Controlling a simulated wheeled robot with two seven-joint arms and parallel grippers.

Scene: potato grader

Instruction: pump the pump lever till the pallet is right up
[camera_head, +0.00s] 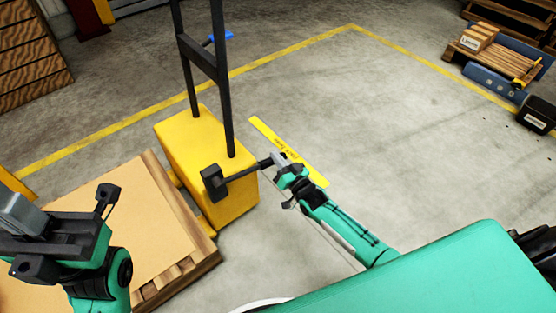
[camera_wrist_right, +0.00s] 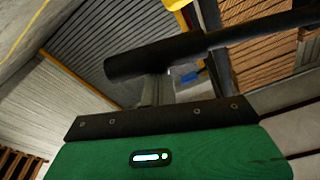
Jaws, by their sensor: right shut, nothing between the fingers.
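The black pump lever (camera_head: 243,173) sticks out to the right from a dark block (camera_head: 213,183) at the front of a yellow lifter (camera_head: 198,150). My right gripper (camera_head: 279,160) is at the lever's outer end, shut with nothing between its fingers. In the right wrist view the lever's thick crosswise handle (camera_wrist_right: 150,60) lies just beyond the fingers (camera_wrist_right: 155,90); I cannot tell if they touch. The wooden pallet (camera_head: 200,258), with a flat tan load on it, sits low left of the lifter. My left gripper (camera_head: 62,215) hangs over it; its fingers are unclear.
The lifter's black mast (camera_head: 205,65) rises behind the lever. A yellow strip (camera_head: 288,150) lies on the floor behind my right gripper. A yellow floor line (camera_head: 300,45) bounds mostly clear concrete. A pallet with boxes (camera_head: 490,55) and a black box (camera_head: 538,114) are at far right.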

